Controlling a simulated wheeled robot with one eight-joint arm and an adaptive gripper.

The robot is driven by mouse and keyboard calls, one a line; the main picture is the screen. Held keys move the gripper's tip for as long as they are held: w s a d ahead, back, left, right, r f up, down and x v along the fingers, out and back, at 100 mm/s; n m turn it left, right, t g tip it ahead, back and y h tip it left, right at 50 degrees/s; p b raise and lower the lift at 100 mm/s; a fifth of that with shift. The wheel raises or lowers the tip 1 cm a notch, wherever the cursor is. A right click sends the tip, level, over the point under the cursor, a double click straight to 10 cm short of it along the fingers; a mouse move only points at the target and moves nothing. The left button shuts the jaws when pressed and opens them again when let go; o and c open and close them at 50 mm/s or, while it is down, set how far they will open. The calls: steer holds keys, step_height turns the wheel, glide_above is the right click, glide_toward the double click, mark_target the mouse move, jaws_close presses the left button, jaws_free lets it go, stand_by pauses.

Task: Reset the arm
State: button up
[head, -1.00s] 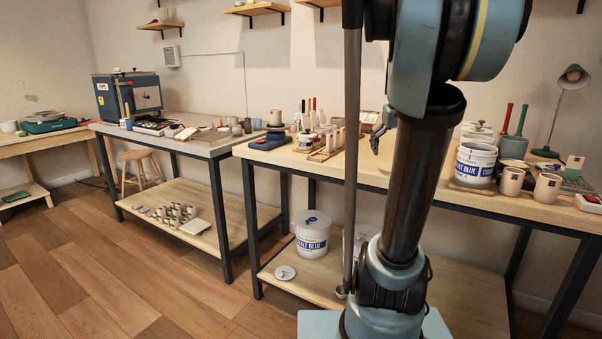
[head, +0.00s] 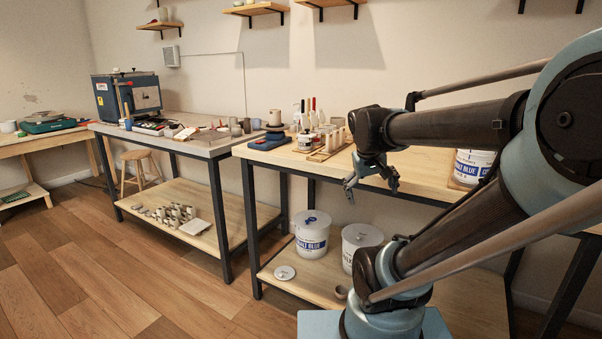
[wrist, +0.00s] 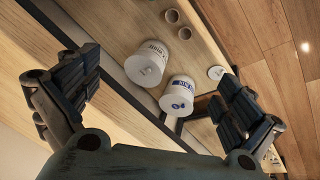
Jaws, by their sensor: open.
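My gripper (head: 371,181) hangs in front of the near edge of the right workbench, at about tabletop height. Its fingers point down and are apart, with nothing between them. In the wrist view my gripper (wrist: 160,95) also shows open, one finger at the left and one at the right. Beyond the fingers, well apart from them, are two white buckets on the lower shelf. One is the blue-labelled bucket (wrist: 181,95) and the other is the second bucket (wrist: 146,67).
The right workbench (head: 430,170) holds a rack of bottles and a blue-labelled tub (head: 474,165). Its lower shelf (head: 310,290) carries the two buckets, a round lid (head: 285,273) and small cups. A second workbench (head: 190,137) stands to the left. The wooden floor at left is clear.

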steer(key=s+a+f+g+y, duration=0.1)
steer(key=s+a+f+y, duration=0.1)
steer(key=s+f, duration=0.9)
steer(key=shift+s+a+f+m, duration=0.2)
steer(key=shift+s+a+m, duration=0.1)
steer(key=shift+s+m, duration=0.1)
